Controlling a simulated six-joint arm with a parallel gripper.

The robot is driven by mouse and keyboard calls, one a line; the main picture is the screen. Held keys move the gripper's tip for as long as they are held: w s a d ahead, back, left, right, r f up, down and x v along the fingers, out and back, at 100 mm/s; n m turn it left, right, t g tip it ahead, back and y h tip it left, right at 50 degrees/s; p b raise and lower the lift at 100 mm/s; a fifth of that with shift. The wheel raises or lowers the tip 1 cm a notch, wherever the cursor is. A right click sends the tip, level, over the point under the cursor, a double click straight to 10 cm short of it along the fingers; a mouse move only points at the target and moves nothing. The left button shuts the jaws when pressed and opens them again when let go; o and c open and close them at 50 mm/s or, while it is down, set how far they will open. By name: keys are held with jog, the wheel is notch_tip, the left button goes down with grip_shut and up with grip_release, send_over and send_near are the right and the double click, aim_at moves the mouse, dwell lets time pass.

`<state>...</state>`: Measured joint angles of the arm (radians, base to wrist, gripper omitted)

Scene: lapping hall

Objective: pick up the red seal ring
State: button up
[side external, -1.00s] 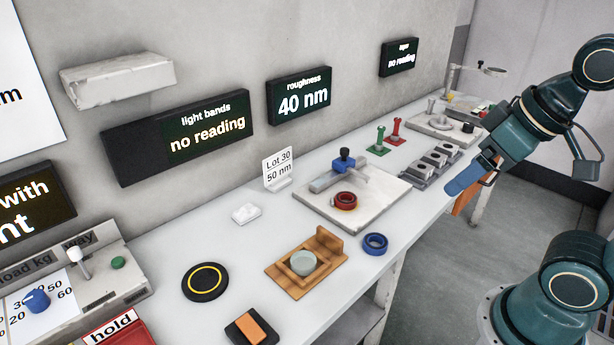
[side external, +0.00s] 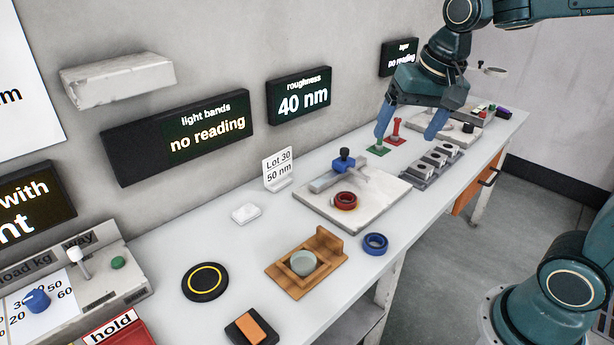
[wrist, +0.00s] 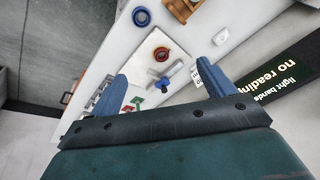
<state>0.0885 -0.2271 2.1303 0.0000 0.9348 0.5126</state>
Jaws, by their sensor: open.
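The red seal ring (side external: 345,200) lies on a pale square plate (side external: 385,208), at the plate's left part. It also shows in the wrist view (wrist: 162,54), beyond the gap between my fingers. My gripper (side external: 410,128) is open and empty. It hangs above the back part of the bench, to the right of and higher than the ring. Its two blue fingers are wide apart in the wrist view (wrist: 168,87). A blue ring (side external: 375,244) lies on the bench in front of the plate.
A blue-knobbed fixture with a grey bar (side external: 338,178) stands on the plate just behind the ring. A grey slotted block (side external: 432,166) and red and green pegs (side external: 395,132) stand farther right. A wooden holder with a cup (side external: 318,262) is nearer. A lot sign (side external: 278,168) stands behind.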

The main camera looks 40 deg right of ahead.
jog(key=w+d+f+m+g, duration=0.1)
jog(key=w+d+f+m, duration=0.15)
jog(key=w, duration=0.35)
jog(key=w+d+f+m+g, duration=0.1)
jog(key=w+d+f+m, duration=0.1)
jog(key=w+f+m, duration=0.3)
jog(key=m+g, duration=0.1)
jog(key=m, duration=0.3)
send_over(347, 193)
jog(key=s+a, duration=0.1)
jog(key=a, duration=0.1)
notch_tip(347, 193, down, 9)
jog(key=shift+s+r, duration=0.1)
jog(key=shift+f, duration=4.3)
jog(key=shift+f, duration=0.15)
jog(key=shift+d+f, duration=0.15)
jog(key=shift+f, duration=2.3)
jog(key=shift+c, duration=0.4)
jog(key=c, duration=1.1)
